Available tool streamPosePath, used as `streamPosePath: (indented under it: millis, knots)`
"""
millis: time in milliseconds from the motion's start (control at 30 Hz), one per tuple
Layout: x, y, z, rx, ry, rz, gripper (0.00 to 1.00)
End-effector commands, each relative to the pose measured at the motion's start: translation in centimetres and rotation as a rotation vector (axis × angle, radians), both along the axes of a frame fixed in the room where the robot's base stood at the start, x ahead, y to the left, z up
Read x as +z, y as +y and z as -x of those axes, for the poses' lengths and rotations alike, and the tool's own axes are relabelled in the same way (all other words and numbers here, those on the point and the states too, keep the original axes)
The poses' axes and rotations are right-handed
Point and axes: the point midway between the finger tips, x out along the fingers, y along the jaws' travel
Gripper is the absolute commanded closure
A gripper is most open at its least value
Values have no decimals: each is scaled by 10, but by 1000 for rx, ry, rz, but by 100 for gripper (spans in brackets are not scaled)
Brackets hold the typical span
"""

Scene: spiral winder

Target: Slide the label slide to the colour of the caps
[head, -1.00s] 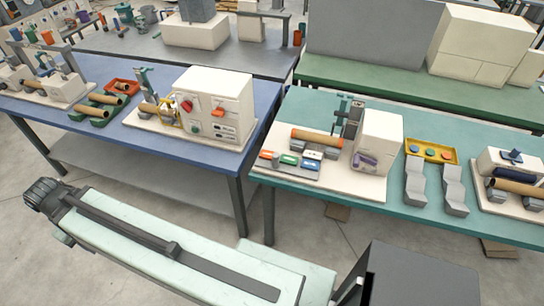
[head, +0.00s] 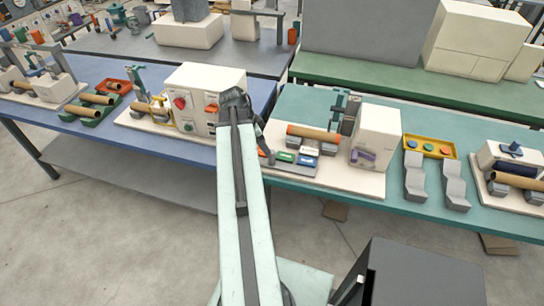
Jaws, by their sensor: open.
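A low grey panel (head: 301,169) with coloured label blocks lies on the white base board of the right-hand station. An orange end, a green block (head: 284,157), a blue block (head: 306,161) and a small white piece (head: 309,152) show there. The white piece may be the label slide; it sits by the blue block. An orange-brown tube (head: 313,132) rests on grey supports behind. A yellow tray (head: 449,144) to the right holds blue, green and red discs, perhaps caps. My gripper (head: 236,99) is open, left of the panel, in front of the white machine; it hides part of the machine.
A white box (head: 377,133) with a purple handle stands right of the tube. The white machine (head: 205,85) with red and orange knobs stands on the blue table. Grey stepped blocks (head: 413,180) stand below the tray. A gap separates the blue and teal tables.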

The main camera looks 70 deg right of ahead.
Motion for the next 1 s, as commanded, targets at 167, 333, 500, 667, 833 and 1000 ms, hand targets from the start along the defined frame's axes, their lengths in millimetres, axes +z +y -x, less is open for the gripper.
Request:
streamPosePath:
  millis: [167,333,500,667,833,1000]
  knots:
    - [-2,-2,3,-11,0,3,52]
    - [-20,-5,7,-11,-1,2,52]
    - [-50,-12,16,-10,0,1,52]
    - [-72,-18,23,-9,0,2,52]
    - [-73,-20,26,-8,-1,1,52]
    - [-72,-20,26,-8,-1,1,58]
